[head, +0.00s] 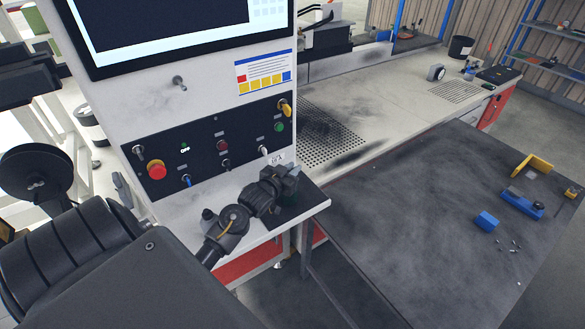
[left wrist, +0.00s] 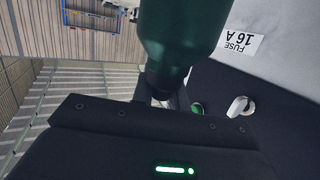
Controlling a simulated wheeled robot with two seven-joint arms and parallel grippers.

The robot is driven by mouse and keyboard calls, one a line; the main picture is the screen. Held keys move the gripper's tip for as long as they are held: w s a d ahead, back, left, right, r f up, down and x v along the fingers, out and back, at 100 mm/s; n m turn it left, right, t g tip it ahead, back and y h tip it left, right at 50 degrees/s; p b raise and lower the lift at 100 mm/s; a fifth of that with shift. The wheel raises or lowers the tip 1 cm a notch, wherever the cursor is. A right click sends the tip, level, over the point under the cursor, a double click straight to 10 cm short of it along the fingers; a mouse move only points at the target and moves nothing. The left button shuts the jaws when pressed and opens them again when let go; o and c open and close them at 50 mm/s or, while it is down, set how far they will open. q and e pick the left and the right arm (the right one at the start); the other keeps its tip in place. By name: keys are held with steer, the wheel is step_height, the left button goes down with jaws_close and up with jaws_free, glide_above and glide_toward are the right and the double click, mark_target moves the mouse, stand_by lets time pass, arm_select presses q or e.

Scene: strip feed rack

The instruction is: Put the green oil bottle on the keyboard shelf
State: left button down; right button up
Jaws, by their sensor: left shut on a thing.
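The green oil bottle (left wrist: 180,40) fills the upper middle of the left wrist view, dark green, its body at the top and its narrower neck towards my gripper. My left gripper (head: 287,178) is shut on the bottle; its dark housing crosses the bottom of the wrist view. My right gripper is not in view.
The control panel (head: 210,146) with its red emergency button (head: 156,170) and several switches stands close behind my left gripper. A dark table (head: 400,220) lies to the right, with blue parts (head: 487,221) and a yellow bracket (head: 533,163) at its right side.

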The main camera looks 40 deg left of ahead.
arm_select(q)
steer(key=shift+f, duration=0.25)
steer(key=c, duration=1.4)
jaws_free()
steer(key=shift+o, duration=0.2)
steer(key=shift+s, duration=0.15)
steer(key=b+v, duration=0.2)
steer(key=v, duration=1)
steer(key=shift+b, duration=0.3)
